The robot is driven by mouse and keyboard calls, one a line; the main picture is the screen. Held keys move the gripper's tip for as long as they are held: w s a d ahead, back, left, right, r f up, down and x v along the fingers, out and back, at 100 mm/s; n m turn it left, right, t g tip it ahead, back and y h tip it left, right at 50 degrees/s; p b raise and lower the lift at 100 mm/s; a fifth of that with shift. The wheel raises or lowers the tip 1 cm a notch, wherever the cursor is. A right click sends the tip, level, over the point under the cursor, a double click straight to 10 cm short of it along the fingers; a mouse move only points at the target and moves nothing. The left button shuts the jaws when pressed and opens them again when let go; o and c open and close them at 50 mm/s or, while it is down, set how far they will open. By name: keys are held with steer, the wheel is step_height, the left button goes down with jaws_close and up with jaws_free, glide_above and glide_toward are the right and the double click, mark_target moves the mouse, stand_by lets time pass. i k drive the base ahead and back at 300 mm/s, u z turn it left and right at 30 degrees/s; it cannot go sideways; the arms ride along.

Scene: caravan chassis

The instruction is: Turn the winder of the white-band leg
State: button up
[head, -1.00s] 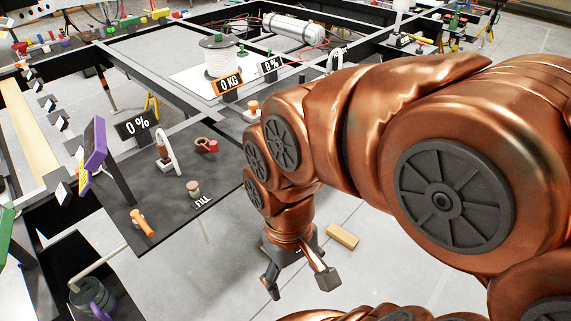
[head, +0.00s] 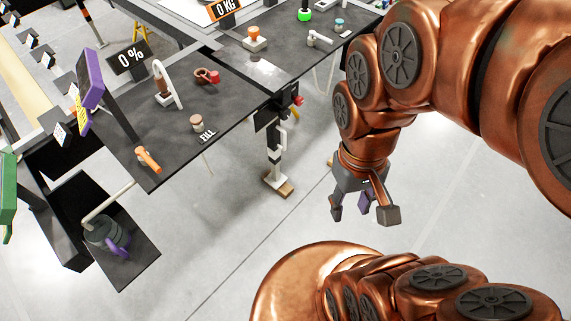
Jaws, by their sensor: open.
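A leg (head: 274,152) with black and white sections hangs from the near edge of the dark chassis panel. Its pale foot (head: 275,177) is down at a wooden block (head: 286,189) on the floor. A small red part (head: 297,100) and a white bar (head: 283,136) show beside the leg's top; I cannot tell for sure which is the winder. A white part on the leg may be its band. My gripper (head: 362,211) hangs to the right of the leg, apart from it, open and empty, fingers pointing down.
The panel (head: 190,115) carries an orange-handled valve (head: 148,159), a capped filler (head: 197,123) and a white hose (head: 175,85). A grey pump (head: 105,233) with a purple part stands on a lower panel at left. The floor between leg and gripper looks clear.

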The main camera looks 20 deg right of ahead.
mark_target(284, 113)
steer(key=k, duration=0.65)
steer(key=u, duration=0.7)
